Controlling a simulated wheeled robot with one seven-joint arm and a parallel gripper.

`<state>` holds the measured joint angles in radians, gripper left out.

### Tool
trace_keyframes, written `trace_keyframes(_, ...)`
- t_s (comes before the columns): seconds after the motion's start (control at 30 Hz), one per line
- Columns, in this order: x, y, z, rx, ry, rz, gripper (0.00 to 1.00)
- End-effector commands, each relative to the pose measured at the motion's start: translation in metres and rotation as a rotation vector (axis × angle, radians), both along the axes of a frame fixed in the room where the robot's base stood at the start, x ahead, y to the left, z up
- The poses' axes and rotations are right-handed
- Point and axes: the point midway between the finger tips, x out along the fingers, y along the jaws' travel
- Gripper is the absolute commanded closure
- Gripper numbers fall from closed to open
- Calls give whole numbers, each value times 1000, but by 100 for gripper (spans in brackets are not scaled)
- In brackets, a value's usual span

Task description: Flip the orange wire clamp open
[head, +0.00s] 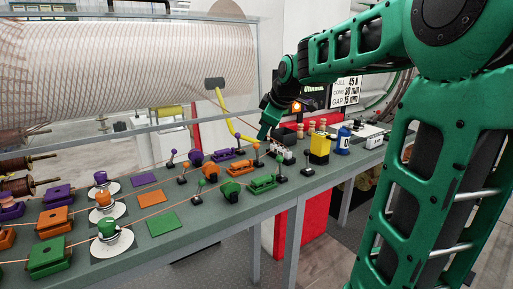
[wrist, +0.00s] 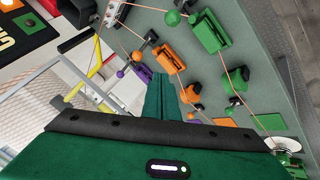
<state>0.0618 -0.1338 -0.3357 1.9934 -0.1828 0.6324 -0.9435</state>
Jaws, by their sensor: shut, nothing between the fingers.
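The orange wire clamp (head: 241,166) sits in the middle of the bench, between a purple clamp (head: 222,155) and a green clamp (head: 262,183). In the wrist view the orange clamp (wrist: 170,59) lies just beyond my fingertips, with a wire running along it. I cannot tell whether its lever is up or down. My gripper (head: 265,133) is above the back of the bench, apart from the clamp. In the wrist view my gripper's fingers (wrist: 161,82) are together and empty. They hide part of the bench beside the clamp.
Small posts and knobs line the wires beside the clamps. In the wrist view the green clamp (wrist: 207,33) stands right of the orange one. A yellow block (head: 319,148) and blue block (head: 343,138) stand farther right. A yellow curved arm (head: 224,108) rises behind the bench.

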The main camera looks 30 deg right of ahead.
Motion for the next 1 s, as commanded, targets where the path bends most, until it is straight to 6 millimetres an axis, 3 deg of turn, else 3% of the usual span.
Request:
trace_keyframes(0.37,6,1,-9,3,4,-1,100)
trace_keyframes(0.9,62,-4,-84,2,5,0,100)
trace_keyframes(1.0,73,-16,-81,2,2,-1,100)
